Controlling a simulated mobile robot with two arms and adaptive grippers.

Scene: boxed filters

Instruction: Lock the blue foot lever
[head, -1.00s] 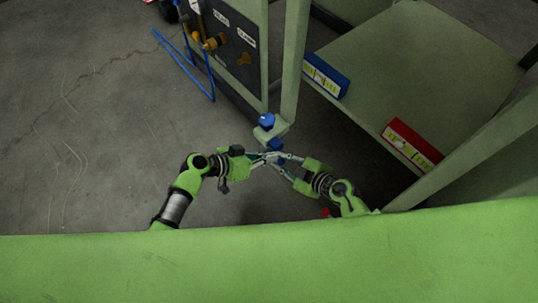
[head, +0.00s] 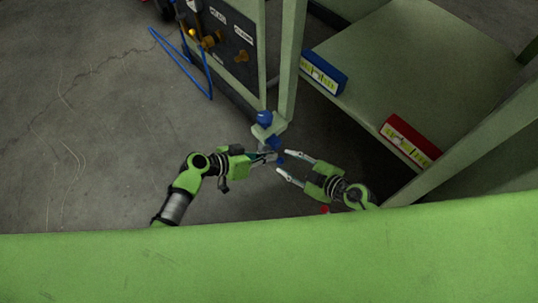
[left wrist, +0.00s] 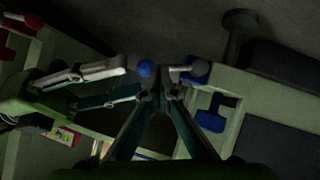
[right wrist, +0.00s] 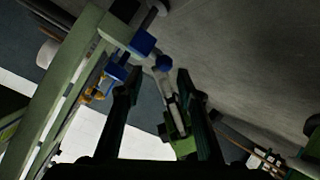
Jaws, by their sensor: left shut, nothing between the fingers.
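The foot of the green frame post (head: 270,130) carries blue parts. A blue knob (head: 264,118) is on top, and a smaller blue part (head: 275,143) sits just below the foot. A blue ball (left wrist: 145,67) shows beside my left fingertips in the left wrist view and also in the right wrist view (right wrist: 163,62). I cannot tell which blue part is the lever. My left gripper (head: 272,157) is shut and empty, close beside the lower blue part; contact is unclear. My right gripper (head: 283,162) is open and empty, its fingers pointing toward the left gripper's tips.
A green shelf (head: 420,70) at the right holds a blue box (head: 325,72) and a red box (head: 411,142). A dark panel (head: 226,45) with brass valves and a blue hose (head: 180,62) stand behind. The floor at left is clear.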

